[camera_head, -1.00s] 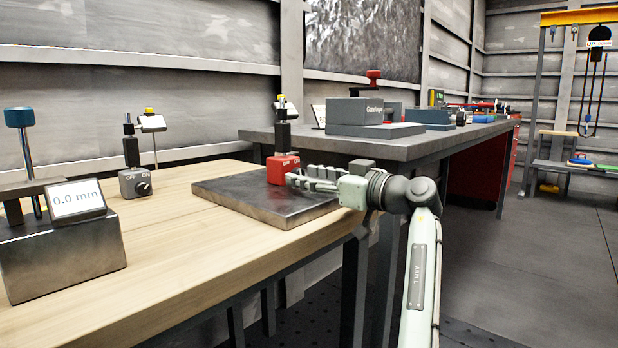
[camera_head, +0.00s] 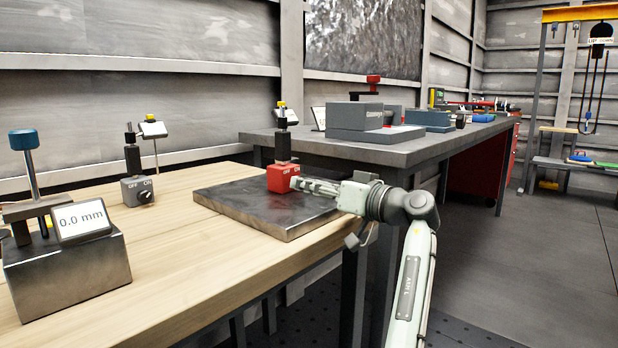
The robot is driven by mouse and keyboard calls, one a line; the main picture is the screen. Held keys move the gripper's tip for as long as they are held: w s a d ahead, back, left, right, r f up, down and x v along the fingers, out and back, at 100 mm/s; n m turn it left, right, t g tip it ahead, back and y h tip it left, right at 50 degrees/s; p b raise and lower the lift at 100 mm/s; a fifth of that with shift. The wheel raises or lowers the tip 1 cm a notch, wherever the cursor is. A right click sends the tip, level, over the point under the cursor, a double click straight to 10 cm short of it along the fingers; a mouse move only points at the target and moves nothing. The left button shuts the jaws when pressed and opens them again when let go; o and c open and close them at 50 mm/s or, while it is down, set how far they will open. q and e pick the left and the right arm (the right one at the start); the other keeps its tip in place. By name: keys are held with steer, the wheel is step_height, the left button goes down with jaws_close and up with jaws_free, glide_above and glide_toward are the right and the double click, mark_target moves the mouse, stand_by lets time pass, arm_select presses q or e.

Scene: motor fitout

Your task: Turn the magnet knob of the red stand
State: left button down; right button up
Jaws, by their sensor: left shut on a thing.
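The red stand (camera_head: 281,177) is a red block with OFF and ON lettering, a black post (camera_head: 284,146) and a small display with a yellow cap on top. It stands upright on a dark metal plate (camera_head: 240,205) on the wooden bench. My left gripper (camera_head: 298,184) reaches in from the right, its fingers level at the block's front right side. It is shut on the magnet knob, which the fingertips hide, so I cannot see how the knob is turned. My right gripper is out of view.
A grey stand (camera_head: 136,190) with a black knob stands at the left on the wooden bench (camera_head: 180,237). Nearer is a metal block gauge (camera_head: 68,274) reading 0.0 mm. A grey table (camera_head: 400,150) behind carries grey blocks. Bare wood lies between plate and gauge.

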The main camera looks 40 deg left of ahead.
arm_select(q)
steer(key=c, duration=1.3)
jaws_free()
steer(key=shift+o, duration=0.2)
steer(key=d, duration=1.2)
steer(key=shift+s, duration=0.45)
